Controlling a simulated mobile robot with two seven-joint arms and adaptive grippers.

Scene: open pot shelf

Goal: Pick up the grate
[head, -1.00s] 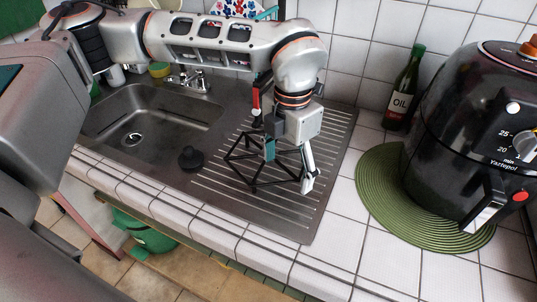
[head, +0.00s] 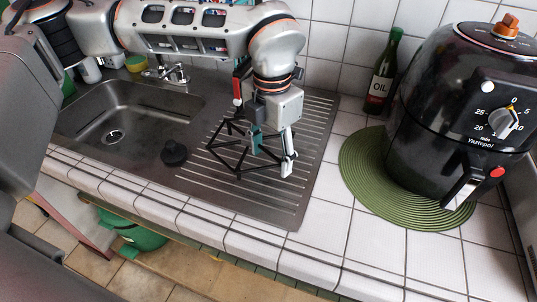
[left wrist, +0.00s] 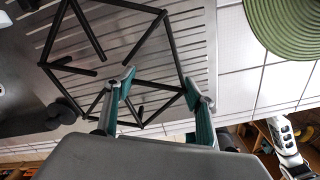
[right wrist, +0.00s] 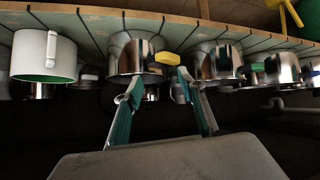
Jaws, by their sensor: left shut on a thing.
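The grate (head: 226,168) is a black open frame of thin bars on the ribbed drainboard of the steel sink. In the left wrist view the grate (left wrist: 167,52) fills the upper middle, its bars running past the fingertips. My left gripper (head: 271,155) reaches down over the right part of the grate. In the left wrist view its fingers (left wrist: 158,88) stand apart with grate bars between them, shut on the grate. Whether the grate touches the drainboard is hard to tell. My right gripper (right wrist: 160,82) is open and empty, in front of a shelf of pots.
A black plug (head: 174,153) lies left of the grate, beside the sink basin (head: 125,115). An oil bottle (head: 382,75) stands behind, near the tiled wall. A black air fryer (head: 445,110) stands on a green round mat (head: 365,190) at right. White tiles between are clear.

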